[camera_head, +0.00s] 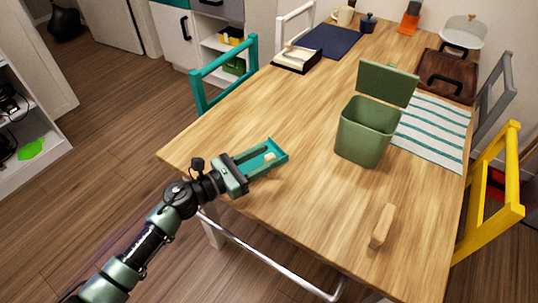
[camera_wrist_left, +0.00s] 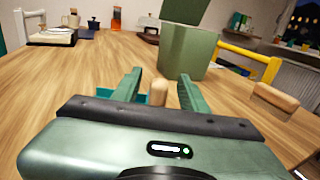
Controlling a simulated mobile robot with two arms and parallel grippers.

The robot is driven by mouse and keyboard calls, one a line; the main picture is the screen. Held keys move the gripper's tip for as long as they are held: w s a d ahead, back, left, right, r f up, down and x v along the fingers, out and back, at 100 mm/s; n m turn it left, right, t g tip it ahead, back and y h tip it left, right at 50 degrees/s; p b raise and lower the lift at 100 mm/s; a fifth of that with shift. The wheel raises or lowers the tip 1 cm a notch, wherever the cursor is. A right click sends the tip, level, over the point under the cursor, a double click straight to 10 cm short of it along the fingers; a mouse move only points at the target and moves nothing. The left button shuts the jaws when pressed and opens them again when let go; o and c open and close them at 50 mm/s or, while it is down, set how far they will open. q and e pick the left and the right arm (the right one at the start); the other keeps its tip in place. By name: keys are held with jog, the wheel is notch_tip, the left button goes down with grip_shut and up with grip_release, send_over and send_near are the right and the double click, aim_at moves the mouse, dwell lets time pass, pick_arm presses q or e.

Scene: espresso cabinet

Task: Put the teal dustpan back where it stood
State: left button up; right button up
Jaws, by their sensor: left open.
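The teal dustpan (camera_head: 277,150) lies on the wooden table near its left edge. A small tan rounded piece (camera_head: 269,157) shows at it; I cannot tell whether it is the dustpan's handle. My left gripper (camera_head: 264,161) is open at the dustpan, low over the table. In the left wrist view, the tan piece (camera_wrist_left: 158,92) stands between the two spread fingers, with a gap on each side. Teal parts of the dustpan (camera_wrist_left: 120,96) show around and behind the fingers, which hide much of it. My right gripper is not in view.
A green bin (camera_head: 366,135) with its lid (camera_head: 387,82) raised stands beyond the dustpan. A striped mat (camera_head: 440,130) is behind the bin. Teal (camera_head: 224,72) and yellow (camera_head: 492,200) chairs flank the table.

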pick_arm(q)
jog(key=v, duration=0.5)
jog(key=shift+f+b, duration=0.1)
jog(key=shift+b, duration=0.2)
jog(key=shift+s+a, duration=0.25)
jog(key=shift+a, duration=0.2)
